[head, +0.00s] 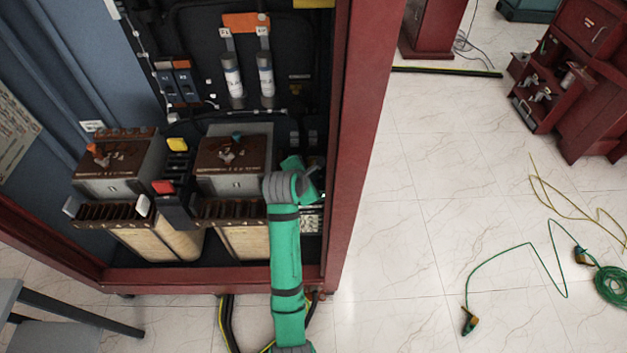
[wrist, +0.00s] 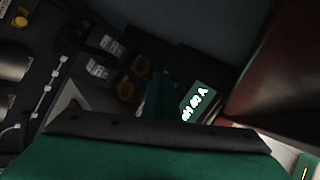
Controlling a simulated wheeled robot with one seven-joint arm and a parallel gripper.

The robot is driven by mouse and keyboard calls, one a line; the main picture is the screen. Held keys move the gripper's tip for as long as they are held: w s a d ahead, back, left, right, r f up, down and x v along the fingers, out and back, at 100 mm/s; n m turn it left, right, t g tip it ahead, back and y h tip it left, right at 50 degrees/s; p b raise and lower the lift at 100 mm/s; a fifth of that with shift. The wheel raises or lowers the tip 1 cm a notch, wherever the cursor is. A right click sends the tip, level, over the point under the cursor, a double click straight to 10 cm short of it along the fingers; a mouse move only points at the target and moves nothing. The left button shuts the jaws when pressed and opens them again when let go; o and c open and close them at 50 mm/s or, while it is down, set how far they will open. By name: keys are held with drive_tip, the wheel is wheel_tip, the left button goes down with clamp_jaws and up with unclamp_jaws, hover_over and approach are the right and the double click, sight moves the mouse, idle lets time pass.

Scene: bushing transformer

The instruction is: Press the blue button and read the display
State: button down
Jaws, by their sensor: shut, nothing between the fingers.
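A small dark green display (wrist: 197,103) with lit white characters shows in the wrist view, tilted; it seems to read "60 A", with leading characters unclear. My gripper (wrist: 160,95) reaches out just left of the display, dim and shut with nothing in it. In the head view my green arm reaches into the red-framed cabinet (head: 358,120) at its lower right, and my wrist hides most of the gripper. I cannot make out the blue button in either view; it may be behind my gripper. Whether the fingertips touch the panel cannot be told.
Two brown-topped transformers (head: 121,160) (head: 234,160) stand left of my arm. The cabinet's red right post rises close on the right. Yellow round parts (wrist: 127,91) sit left of the gripper in the wrist view. A green cable (head: 515,248) lies on the open tiled floor.

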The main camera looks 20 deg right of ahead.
drive_tip(key=shift+s+d+r, duration=0.15)
drive_tip(key=shift+d, duration=0.05)
drive_tip(key=shift+a+r, duration=0.1)
drive_tip(key=shift+r, duration=2.45)
drive_tip(key=shift+a, duration=0.15)
drive_tip(key=shift+d+f, duration=0.1)
drive_tip(key=shift+d, duration=0.15)
